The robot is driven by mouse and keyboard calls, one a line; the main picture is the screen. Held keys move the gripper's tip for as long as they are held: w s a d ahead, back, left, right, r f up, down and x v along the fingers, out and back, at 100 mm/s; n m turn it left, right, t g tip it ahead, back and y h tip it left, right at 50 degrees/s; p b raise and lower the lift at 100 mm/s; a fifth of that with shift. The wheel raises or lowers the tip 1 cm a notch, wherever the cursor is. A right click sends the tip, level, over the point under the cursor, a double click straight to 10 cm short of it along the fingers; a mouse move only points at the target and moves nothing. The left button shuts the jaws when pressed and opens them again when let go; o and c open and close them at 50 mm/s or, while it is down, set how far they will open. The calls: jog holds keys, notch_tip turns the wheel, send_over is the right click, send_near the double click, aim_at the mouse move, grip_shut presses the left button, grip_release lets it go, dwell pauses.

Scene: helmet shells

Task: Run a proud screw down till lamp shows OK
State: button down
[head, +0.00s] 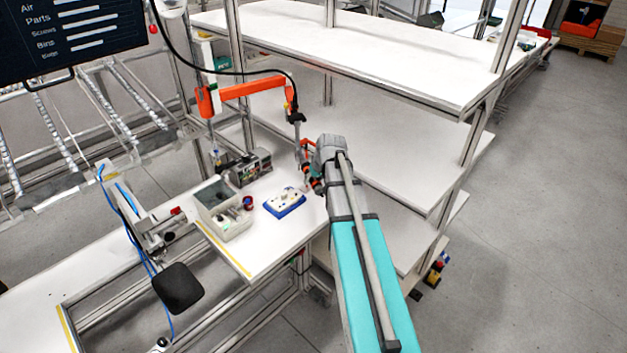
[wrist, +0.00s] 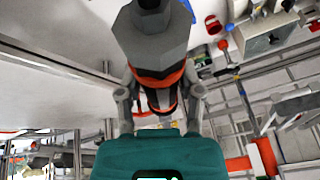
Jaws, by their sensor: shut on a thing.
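In the wrist view my gripper (wrist: 161,108) is shut around the screwdriver (wrist: 152,42), which has a dark grey body and orange-red bands. The blue fixture (head: 293,210) with a white part (head: 283,198) on it lies on the bench, left of my gripper. Screw heads are too small to tell. A controller box (head: 250,168) stands behind; I cannot make out a lamp or its state. The driver's tip is hidden.
The orange support arm (head: 250,88) reaches over the bench. A grey bin (head: 222,215) and a small dark red-and-blue thing (head: 248,202) sit left of the fixture. White shelves (head: 375,65) rise close behind and right of my arm. The bench's front right is clear.

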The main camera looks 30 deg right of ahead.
jog(key=shift+n+y, duration=0.5)
jog(key=shift+n, duration=0.6)
jog(key=shift+n+g+y, duration=0.6)
jog(key=shift+n, duration=1.4)
jog(key=w+d, duration=0.5)
jog(key=d, duration=0.3)
jog(key=shift+d, duration=0.35)
